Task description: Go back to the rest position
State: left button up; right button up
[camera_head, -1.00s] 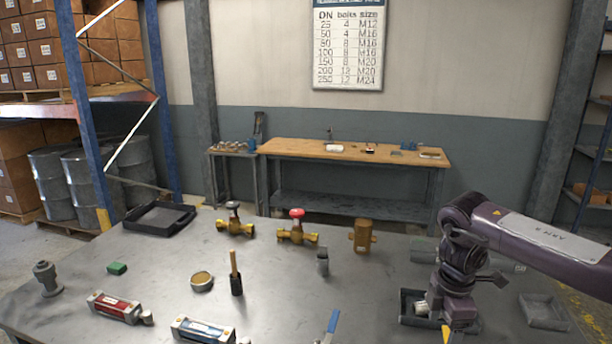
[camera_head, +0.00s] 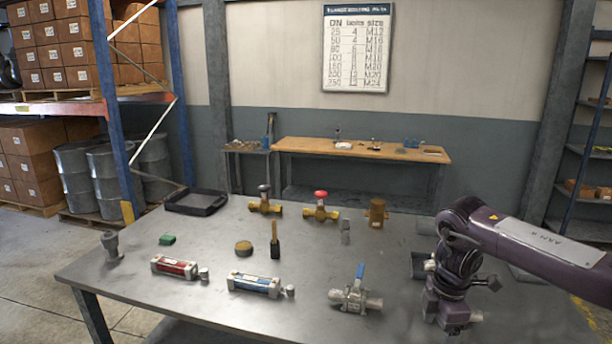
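My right arm comes in from the right, and its gripper (camera_head: 450,322) hangs low over the right part of the grey metal table (camera_head: 215,238). Its fingers are hard to make out, so I cannot tell if it is open or shut. My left gripper is not in view. A steel ball valve with a blue lever (camera_head: 354,298) stands to the left of the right gripper.
A wooden workbench (camera_head: 360,150) stands behind.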

jog(key=w+a+f+t+y, duration=0.15)
jog(key=a+f+y, duration=0.35)
jog(key=a+f, duration=1.15)
jog(key=s+a+f+m+t+y, duration=0.1)
jog(key=s+a+f+m, duration=0.15)
jog(key=f, duration=0.45)
jog(key=s+a+f+m+t+y, duration=0.1)
jog(key=a+f+m+t+y, duration=0.15)
jog(key=f, duration=0.45)
jog(key=s+d+f+m+h, duration=0.2)
jog(key=s+d+f+m, duration=0.15)
jog(key=s+f, duration=0.5)
jog(key=s+d+f+m+h, duration=0.3)
jog(key=s+d+f, duration=0.1)
jog(key=s+f, duration=0.45)
jog(key=s+d+f+m+g+h, duration=0.1)
jog(key=s+d+f, duration=0.2)
jog(key=s, duration=0.6)
jog(key=s+d+f+m+g+h, duration=0.1)
jog(key=s+d+f+m, duration=0.1)
jog(key=s, duration=0.8)
jog(key=s+d+f+m+g+h, duration=0.1)
jog(key=s+d+f, duration=0.3)
jog(key=s, duration=0.5)
jog(key=shift+s+d+f+g+h, duration=0.35)
jog(key=shift+f+g, duration=0.05)
jog(key=shift+g, duration=0.1)
